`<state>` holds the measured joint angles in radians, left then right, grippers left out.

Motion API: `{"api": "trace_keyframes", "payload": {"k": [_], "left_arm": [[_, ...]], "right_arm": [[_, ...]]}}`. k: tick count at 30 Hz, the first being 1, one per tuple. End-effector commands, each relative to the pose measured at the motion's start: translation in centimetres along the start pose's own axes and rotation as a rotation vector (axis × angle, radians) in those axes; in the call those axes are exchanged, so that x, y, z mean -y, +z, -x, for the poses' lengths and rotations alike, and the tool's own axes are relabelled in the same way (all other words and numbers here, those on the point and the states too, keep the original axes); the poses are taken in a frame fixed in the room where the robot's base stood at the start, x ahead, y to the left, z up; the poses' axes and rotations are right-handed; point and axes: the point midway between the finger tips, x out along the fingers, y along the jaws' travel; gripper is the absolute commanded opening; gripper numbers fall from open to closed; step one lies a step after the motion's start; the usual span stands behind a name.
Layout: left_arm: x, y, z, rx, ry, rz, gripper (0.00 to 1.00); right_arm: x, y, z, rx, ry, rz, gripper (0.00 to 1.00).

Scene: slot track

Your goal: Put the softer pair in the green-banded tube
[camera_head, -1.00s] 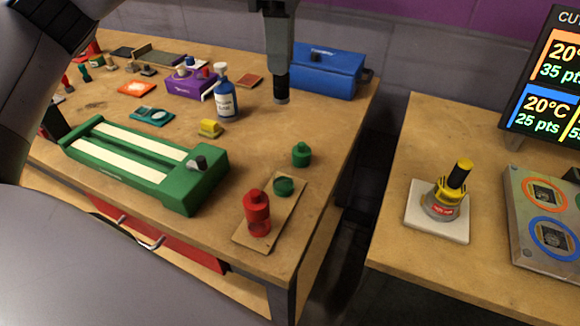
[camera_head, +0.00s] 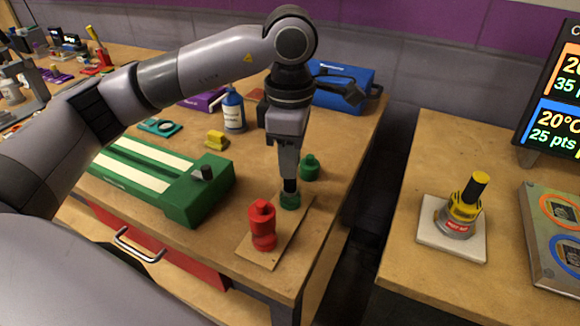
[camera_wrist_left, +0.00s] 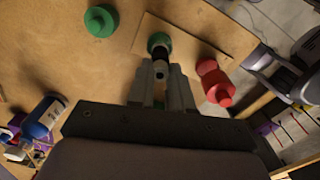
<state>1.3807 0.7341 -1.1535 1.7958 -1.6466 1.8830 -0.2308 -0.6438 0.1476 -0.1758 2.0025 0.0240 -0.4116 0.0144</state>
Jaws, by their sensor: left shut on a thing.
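My left gripper (camera_head: 289,178) comes down over the green-banded tube (camera_head: 290,201), an open low green cup on a brown board. It is shut on a dark cylindrical piece (camera_head: 290,186), whose lower end is at the tube's mouth; I cannot tell how far inside it is. The left wrist view shows the dark piece (camera_wrist_left: 161,56) between the fingers (camera_wrist_left: 161,88), overlapping the green rim (camera_wrist_left: 158,39). A green lid (camera_head: 309,168) stands apart on the table behind the tube. My right gripper is not in view.
A red tube (camera_head: 262,225) stands close by on the brown board (camera_head: 262,254). A yellow-topped gauge (camera_head: 465,205) stands on the right table.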

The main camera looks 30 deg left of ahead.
Motion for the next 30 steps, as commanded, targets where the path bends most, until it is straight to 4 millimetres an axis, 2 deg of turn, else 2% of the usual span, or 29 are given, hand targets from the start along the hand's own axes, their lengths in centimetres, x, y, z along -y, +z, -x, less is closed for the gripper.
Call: {"api": "trace_keyframes", "payload": {"k": [1,4,15,16,18,26,30], "left_arm": [[0.0,-0.1,-1.0,-0.002,-0.003,0.001,0.00],[0.1,0.0,-2.2,-0.001,-0.002,0.000,0.00],[0.0,0.0,-2.8,0.000,0.000,0.000,0.00],[0.0,0.0,-2.6,0.000,0.000,0.000,0.29],[0.0,0.0,-2.5,0.000,0.000,0.000,0.45],[0.0,0.0,-2.5,0.000,0.000,0.000,0.45],[0.0,0.0,-1.8,0.001,0.001,0.000,0.45]], "right_arm": [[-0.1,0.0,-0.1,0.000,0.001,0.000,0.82],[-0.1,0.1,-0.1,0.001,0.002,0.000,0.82],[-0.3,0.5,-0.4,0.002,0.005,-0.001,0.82],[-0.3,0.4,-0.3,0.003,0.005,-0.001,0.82],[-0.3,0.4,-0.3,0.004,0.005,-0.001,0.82],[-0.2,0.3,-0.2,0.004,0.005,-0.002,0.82],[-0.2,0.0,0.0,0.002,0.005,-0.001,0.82]]}}
